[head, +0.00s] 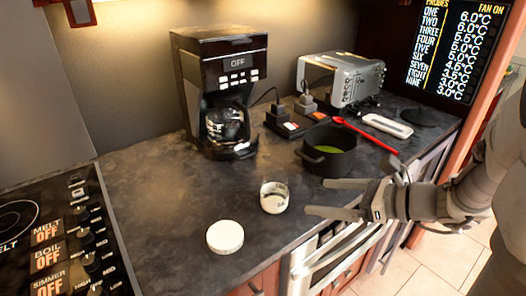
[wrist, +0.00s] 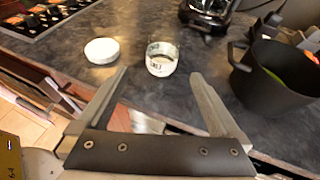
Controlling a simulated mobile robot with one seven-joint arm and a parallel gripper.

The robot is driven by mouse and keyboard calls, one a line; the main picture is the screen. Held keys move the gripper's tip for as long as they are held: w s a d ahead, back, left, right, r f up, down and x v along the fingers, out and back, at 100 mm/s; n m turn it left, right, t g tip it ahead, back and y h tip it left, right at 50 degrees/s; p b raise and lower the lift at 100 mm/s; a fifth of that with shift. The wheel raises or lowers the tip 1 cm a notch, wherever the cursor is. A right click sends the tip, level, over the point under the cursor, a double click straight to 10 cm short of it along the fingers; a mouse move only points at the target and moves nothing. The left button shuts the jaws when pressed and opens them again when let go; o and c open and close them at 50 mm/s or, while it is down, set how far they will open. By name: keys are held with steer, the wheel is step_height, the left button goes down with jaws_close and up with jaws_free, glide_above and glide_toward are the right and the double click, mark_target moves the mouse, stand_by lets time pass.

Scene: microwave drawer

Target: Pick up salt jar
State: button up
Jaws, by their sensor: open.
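The salt jar (head: 274,197) is a small clear glass jar with white contents, standing upright without a lid on the dark counter. It also shows in the wrist view (wrist: 161,59), ahead of my fingertips and roughly between them. A round white lid (head: 225,236) lies flat on the counter to its left, also in the wrist view (wrist: 101,51). My gripper (head: 322,200) comes in from the right, open and empty, its fingers pointing at the jar. The fingertips are near the jar but look apart from it.
A dark pot (head: 327,152) with something green inside stands behind my gripper. A coffee maker (head: 222,95) and a toaster (head: 343,80) stand farther back. A red spoon (head: 366,135) lies near the pot. The stove (head: 60,240) is at left.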

mark_target(265, 188)
steer(key=b+x, duration=0.1)
steer(key=x, duration=0.7)
steer(key=b+x, duration=0.2)
steer(key=x, duration=0.7)
steer(key=shift+w+d+b, duration=0.15)
steer(key=shift+w+b, duration=0.15)
steer(key=shift+w, duration=0.1)
steer(key=c, duration=1.3)
steer(key=shift+o, duration=0.2)
steer(key=shift+r, duration=0.15)
